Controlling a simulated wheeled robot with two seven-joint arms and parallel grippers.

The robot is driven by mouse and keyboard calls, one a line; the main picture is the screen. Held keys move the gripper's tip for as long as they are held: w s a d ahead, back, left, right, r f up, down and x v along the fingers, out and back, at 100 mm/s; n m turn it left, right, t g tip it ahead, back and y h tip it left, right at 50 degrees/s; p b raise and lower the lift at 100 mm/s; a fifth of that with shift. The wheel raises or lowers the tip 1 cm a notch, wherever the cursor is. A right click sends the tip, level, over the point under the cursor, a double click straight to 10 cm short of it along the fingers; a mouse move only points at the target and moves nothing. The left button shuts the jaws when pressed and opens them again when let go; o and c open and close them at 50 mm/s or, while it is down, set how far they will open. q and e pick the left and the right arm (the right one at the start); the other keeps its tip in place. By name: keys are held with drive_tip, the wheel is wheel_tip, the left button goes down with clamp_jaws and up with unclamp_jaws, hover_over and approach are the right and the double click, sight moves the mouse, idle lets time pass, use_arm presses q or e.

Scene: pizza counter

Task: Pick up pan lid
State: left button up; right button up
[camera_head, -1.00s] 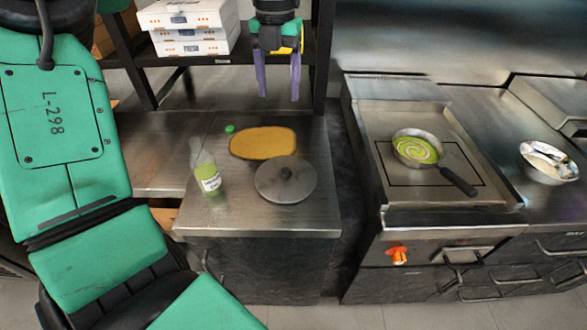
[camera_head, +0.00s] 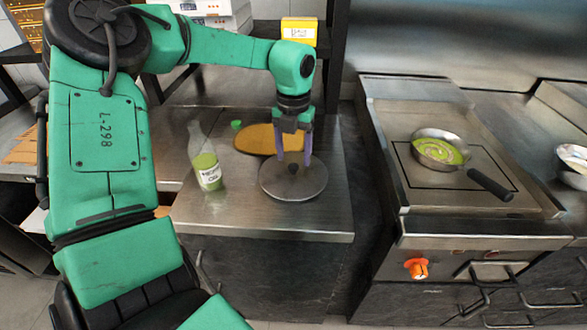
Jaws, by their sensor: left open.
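The pan lid (camera_head: 302,187) is a round grey disc with a dark knob, lying flat on the steel counter. My left gripper (camera_head: 293,162) points down over the lid, with its two purple fingers apart on either side of the knob. The fingertips are close to the knob's height; I cannot tell whether they touch it. The pan (camera_head: 438,150) with green contents stands on the stove to the right, its black handle pointing to the lower right. My right gripper is not in view.
An oval wooden board (camera_head: 257,139) lies just behind the lid, partly behind my gripper. A bottle with green liquid (camera_head: 206,165) stands to the left, with a small green cap (camera_head: 237,125) near it. A metal bowl (camera_head: 573,160) is at far right. The counter's front strip (camera_head: 260,218) is clear.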

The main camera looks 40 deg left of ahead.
sight(293, 165)
use_arm(q)
drive_tip(key=shift+f, duration=1.5)
clamp_jaws()
